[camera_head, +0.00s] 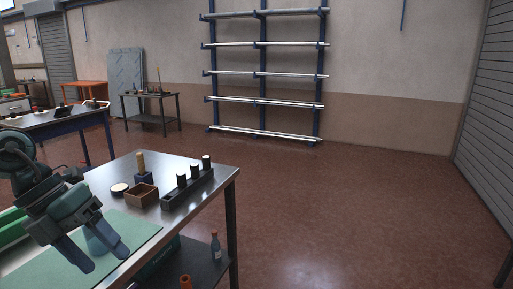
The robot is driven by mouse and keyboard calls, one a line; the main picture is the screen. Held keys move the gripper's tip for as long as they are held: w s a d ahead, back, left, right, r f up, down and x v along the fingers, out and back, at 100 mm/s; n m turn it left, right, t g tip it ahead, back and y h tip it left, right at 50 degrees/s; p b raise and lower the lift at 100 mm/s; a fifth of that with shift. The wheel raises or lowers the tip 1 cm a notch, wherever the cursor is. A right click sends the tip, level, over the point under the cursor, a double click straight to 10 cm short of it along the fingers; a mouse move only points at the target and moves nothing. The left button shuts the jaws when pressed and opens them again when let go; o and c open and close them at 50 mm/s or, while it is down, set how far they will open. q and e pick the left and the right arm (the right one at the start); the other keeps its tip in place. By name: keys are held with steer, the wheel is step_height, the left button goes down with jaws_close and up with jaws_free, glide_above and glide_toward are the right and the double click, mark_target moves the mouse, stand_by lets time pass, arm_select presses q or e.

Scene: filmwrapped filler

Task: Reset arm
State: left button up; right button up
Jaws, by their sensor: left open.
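My left gripper (98,254) comes in from the left and hangs over the green mat (140,231) on the metal table (214,178). Its two fingers are apart and point down to the right. My right gripper is out of view.
On the table stand a dark rack (190,189) with several dark cylinders, a brown open box (142,195), a round lidded tin (119,189) and a wooden-handled tool (141,165). A bottle (215,245) is on the lower shelf. The floor to the right is clear.

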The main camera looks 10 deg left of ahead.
arm_select(q)
step_height(320, 180, down, 17)
steer(key=w+d+n+t+h+p, duration=0.2)
steer(key=n+t+h, duration=0.1)
steer(key=n+t, duration=1.4)
steer(key=s+d+f+n+g+y, duration=0.5)
steer(key=s+d+f+n+g, duration=0.2)
steer(key=s+d+f+n, duration=0.3)
steer(key=d+f+n, duration=0.3)
steer(key=f+n, duration=0.1)
steer(key=n, duration=0.1)
steer(key=shift+s+d+f+n+y+p, duration=0.2)
steer(key=shift+f+n+y+p, duration=0.1)
steer(key=shift+f, duration=0.1)
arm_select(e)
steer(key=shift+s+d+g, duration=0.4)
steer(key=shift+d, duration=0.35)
